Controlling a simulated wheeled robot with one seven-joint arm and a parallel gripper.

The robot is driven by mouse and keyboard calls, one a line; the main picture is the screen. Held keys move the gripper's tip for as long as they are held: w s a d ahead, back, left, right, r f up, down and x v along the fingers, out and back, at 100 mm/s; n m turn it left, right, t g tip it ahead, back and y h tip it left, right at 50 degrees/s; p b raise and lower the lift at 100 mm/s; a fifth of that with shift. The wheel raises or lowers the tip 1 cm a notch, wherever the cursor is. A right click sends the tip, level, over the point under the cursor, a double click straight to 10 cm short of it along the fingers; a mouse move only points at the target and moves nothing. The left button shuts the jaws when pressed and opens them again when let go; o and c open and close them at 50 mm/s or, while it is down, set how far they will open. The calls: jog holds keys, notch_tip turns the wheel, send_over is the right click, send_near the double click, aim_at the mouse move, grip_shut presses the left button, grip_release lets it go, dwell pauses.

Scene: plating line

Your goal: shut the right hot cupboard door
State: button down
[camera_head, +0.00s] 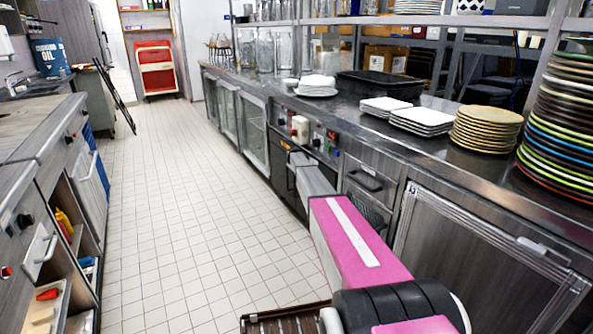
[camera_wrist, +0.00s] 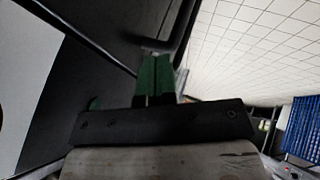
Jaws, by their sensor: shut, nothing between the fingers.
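The hot cupboard is the dark-fronted unit (camera_head: 281,152) under the counter, below a panel of knobs. My arm covers much of its right side in the head view, so I cannot tell how far its right door stands open. My gripper (camera_wrist: 154,60) shows in the wrist view as two green fingers, shut together with nothing between them. A dark flat panel (camera_wrist: 95,70) fills the left of that view, with a dark bar (camera_wrist: 184,30) by the fingertips. I cannot tell whether the fingers touch either one.
The steel counter (camera_head: 345,115) carries white plates (camera_head: 422,121), tan plates (camera_head: 486,128) and a tall coloured stack (camera_head: 562,120). A steel door (camera_head: 480,260) is at near right. Tiled floor (camera_head: 180,210) lies clear to the left, before the opposite worktop (camera_head: 40,125).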

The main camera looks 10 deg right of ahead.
jog(key=shift+s+a, duration=0.1)
jog(key=s+a+r, duration=0.7)
jog(key=r, duration=0.1)
jog(key=s+a+f+m+g+y, duration=0.1)
jog(key=s+a+g, duration=0.1)
jog(key=s, duration=1.9)
jog(key=s+a+f+m+g, duration=0.1)
jog(key=s+a+m+g, duration=0.1)
jog(key=s, duration=1.8)
jog(key=s+a+f+m+g+y, duration=0.1)
jog(key=s+a+m+g, duration=0.1)
jog(key=s, duration=1.9)
jog(key=shift+s+a+g+y, duration=0.15)
jog(key=shift+s+g+y, duration=0.15)
jog(key=shift+g, duration=0.2)
jog(key=shift+f, duration=0.1)
